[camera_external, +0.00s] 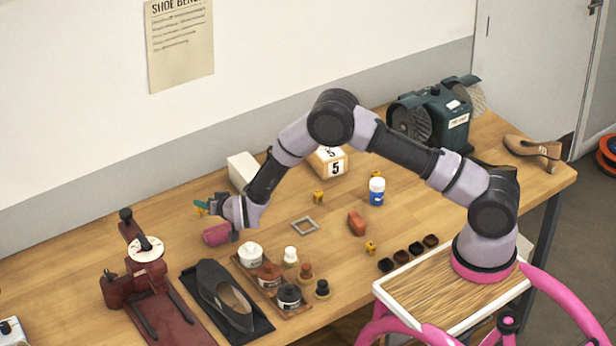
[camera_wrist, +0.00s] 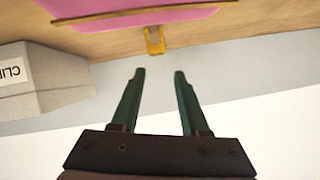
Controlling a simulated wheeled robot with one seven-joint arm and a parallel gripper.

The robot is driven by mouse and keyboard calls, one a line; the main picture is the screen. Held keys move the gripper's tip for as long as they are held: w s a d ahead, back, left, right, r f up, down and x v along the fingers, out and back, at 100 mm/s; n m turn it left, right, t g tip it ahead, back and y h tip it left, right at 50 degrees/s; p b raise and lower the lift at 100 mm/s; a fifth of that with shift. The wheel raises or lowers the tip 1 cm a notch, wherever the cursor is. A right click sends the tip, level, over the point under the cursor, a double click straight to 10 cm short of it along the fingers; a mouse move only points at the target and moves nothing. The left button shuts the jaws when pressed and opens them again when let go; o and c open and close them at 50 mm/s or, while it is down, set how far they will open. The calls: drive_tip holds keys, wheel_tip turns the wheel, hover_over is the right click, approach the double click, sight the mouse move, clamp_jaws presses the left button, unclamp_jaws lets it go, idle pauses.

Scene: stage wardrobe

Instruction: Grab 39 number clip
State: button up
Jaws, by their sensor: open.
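My gripper (camera_external: 202,207) is over the left part of the bench, near the wall side. In the wrist view its two green fingers (camera_wrist: 159,74) are apart with nothing between them. A bit of yellow shows by the fingers in the external view; I cannot tell if it is that clip.
A pale box (camera_wrist: 50,85) with a label reading "CLI" is at the left of the wrist view. A pink thing (camera_wrist: 140,22) is behind the clip. A dark shoe (camera_external: 225,295), polish jars (camera_external: 268,275), a red brick (camera_external: 356,223) and a grey frame (camera_external: 305,225) occupy the bench.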

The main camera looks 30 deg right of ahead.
sight(211, 222)
wheel_tip(211, 222, down, 4)
drive_tip(key=shift+f, duration=0.1)
drive_tip(key=shift+r+x, duration=0.25)
drive_tip(key=shift+x, duration=1.1)
drive_tip(key=shift+w, duration=0.15)
clamp_jaws()
